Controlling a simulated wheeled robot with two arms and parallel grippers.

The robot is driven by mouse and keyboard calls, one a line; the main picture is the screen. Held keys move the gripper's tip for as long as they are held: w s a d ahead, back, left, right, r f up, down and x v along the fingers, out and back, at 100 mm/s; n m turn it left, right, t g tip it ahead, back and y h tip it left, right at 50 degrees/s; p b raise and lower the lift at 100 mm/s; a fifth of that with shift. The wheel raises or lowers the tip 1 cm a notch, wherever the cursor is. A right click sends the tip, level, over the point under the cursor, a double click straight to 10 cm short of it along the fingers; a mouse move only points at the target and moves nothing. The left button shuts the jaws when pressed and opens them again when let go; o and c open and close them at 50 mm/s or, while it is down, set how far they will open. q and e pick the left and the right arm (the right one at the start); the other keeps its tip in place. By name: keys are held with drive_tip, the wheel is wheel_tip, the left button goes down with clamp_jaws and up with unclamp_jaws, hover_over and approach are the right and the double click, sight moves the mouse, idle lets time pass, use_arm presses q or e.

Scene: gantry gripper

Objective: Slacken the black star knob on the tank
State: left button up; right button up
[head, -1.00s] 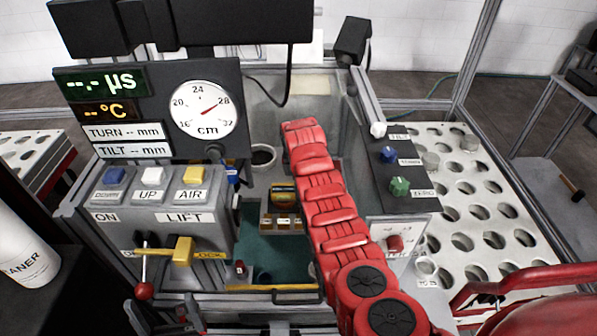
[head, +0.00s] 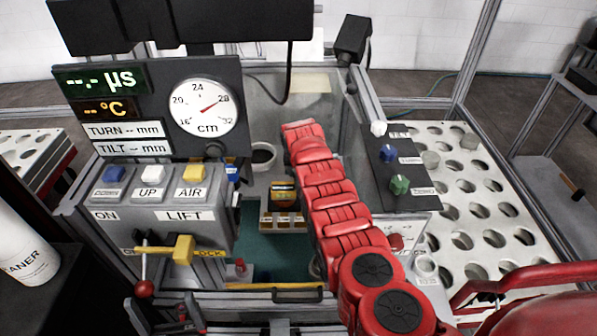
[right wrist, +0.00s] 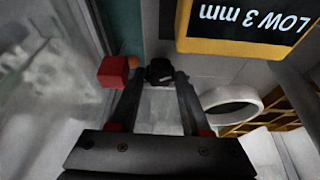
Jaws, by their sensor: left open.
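A dark knob-like piece (right wrist: 159,70), which looks like the black star knob, sits at the fingertips of my right gripper (right wrist: 159,78) in the right wrist view. The two fingers stand apart, one on each side of it, with small gaps showing. My red right arm (head: 335,200) reaches into the grey tank (head: 265,105) in the head view and hides its own gripper there. My left gripper (head: 168,316) is partly in view at the bottom left, open and empty, below the lift panel.
A red block (right wrist: 113,74) is left of the knob in the right wrist view. A yellow-edged "LOW 3 mm" plate (right wrist: 250,28) and a white ring (right wrist: 232,104) are on the right. The lift panel (head: 165,205) and a perforated table (head: 470,210) flank the tank.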

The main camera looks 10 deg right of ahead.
clamp_jaws()
drive_tip(key=shift+d+n+p, duration=0.15)
drive_tip(key=shift+n+p, duration=0.15)
drive_tip(key=shift+n+y, duration=0.3)
drive_tip(key=shift+n, duration=0.2)
drive_tip(key=shift+f, duration=0.1)
drive_tip(key=o, duration=0.7)
unclamp_jaws()
